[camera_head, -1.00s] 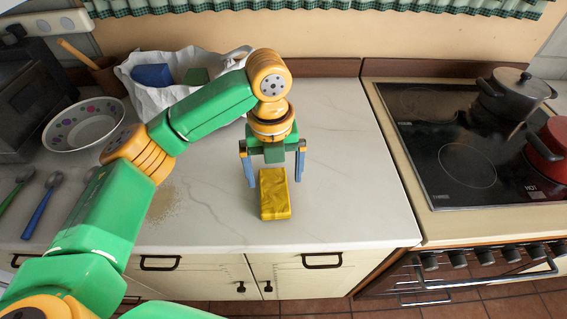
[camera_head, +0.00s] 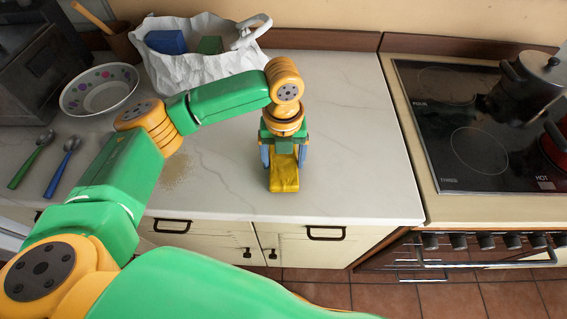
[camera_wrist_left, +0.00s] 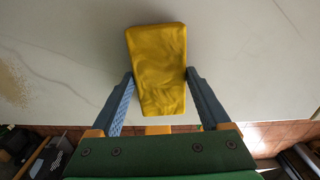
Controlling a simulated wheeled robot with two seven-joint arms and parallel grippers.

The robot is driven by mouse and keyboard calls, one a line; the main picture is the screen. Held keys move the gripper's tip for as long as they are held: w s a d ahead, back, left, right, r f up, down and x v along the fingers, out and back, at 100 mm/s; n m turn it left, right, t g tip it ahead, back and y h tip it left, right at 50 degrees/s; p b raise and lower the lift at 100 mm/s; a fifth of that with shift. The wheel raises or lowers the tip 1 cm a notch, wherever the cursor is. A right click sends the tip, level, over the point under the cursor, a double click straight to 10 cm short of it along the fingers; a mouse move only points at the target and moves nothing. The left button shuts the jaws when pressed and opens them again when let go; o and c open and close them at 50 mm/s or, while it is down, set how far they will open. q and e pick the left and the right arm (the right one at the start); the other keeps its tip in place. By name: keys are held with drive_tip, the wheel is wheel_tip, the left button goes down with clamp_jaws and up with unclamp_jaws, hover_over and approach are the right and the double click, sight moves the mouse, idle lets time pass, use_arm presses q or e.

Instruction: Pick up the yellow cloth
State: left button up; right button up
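The yellow cloth (camera_head: 285,180), a folded oblong block, lies on the pale counter near its front edge. It also shows in the left wrist view (camera_wrist_left: 158,80), long side pointing away from the gripper. My left gripper (camera_head: 284,163) points down over the far part of the cloth, one blue finger against each long side. In the left wrist view its fingertips (camera_wrist_left: 160,72) flank the cloth with almost no gap, so it looks shut on it. The cloth appears to rest on the counter still. My right gripper is not in view.
A white crumpled bag (camera_head: 200,70) with blue and green items stands at the back. A patterned bowl (camera_head: 100,92) and two spoons (camera_head: 60,165) lie at the left. A hob (camera_head: 480,130) with a pot (camera_head: 527,85) is at the right. The counter right of the cloth is clear.

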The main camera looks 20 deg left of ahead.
use_arm(q)
drive_tip(key=shift+c, duration=0.8)
drive_tip(key=shift+w+r, duration=0.1)
drive_tip(key=shift+w, duration=0.05)
wheel_tip(320, 180, up, 3)
drive_tip(key=shift+f+b, duration=0.15)
drive_tip(key=shift+b, duration=0.55)
drive_tip(key=s+d+r, duration=0.2)
drive_tip(key=d+r, duration=0.8)
drive_tip(key=d, duration=0.3)
drive_tip(key=shift+s+d, duration=0.4)
